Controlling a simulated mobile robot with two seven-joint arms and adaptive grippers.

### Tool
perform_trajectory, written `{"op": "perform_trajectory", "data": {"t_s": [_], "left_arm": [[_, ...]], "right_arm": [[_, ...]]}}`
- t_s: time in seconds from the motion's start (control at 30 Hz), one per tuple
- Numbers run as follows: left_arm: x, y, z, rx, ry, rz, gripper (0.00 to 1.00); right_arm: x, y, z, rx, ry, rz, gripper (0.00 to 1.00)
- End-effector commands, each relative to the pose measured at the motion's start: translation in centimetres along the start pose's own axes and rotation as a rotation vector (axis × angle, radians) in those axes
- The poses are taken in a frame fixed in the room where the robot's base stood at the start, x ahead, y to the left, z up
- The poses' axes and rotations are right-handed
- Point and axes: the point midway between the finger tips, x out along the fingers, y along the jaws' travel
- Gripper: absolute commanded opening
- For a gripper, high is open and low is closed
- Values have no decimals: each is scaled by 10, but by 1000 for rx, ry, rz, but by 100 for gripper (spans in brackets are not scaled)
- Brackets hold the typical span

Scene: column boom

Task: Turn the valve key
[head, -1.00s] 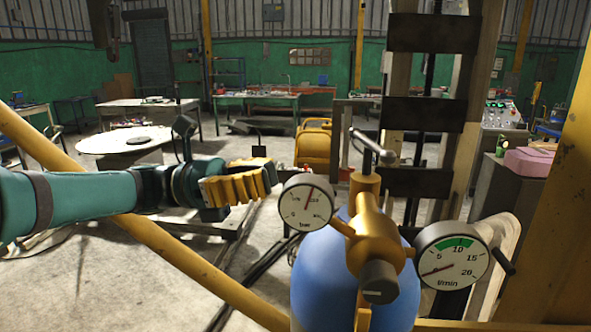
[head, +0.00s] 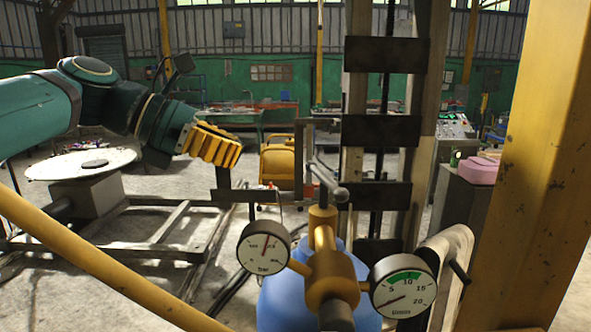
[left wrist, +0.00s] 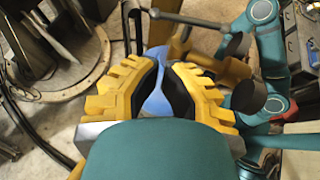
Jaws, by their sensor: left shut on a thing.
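The valve key (head: 325,178) is a thin grey bar with a round knob at its near end, on top of a brass-coloured valve body (head: 330,277). It also shows as a grey rod across the top of the left wrist view (left wrist: 190,19). My left gripper (head: 232,150), with ribbed yellow fingers, is left of the key and visibly apart from it in the head view. In the left wrist view its fingers (left wrist: 165,72) are close together, with blue showing between them; what they hold is hard to make out. My right gripper is not in view.
Two dials, a bar gauge (head: 263,248) and a flow gauge (head: 403,287), flank the valve above a blue cylinder (head: 284,302). A yellow diagonal rail (head: 100,262) crosses the lower left. A thick yellow post (head: 535,150) stands at the right.

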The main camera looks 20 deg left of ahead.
Motion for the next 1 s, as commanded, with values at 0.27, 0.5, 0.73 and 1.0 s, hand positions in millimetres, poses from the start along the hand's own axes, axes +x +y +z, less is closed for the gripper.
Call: {"op": "perform_trajectory", "data": {"t_s": [0.27, 0.5, 0.73, 1.0], "left_arm": [[58, -1, -1, 0, 0, -6, 0], [93, -1, 7, 1, -1, -5, 0], [107, -1, 11, 0, -1, -4, 0], [108, -1, 11, 0, -1, -3, 0]], "right_arm": [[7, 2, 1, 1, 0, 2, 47], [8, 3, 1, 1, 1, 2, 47], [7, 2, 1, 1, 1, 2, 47], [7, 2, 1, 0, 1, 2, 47]]}}
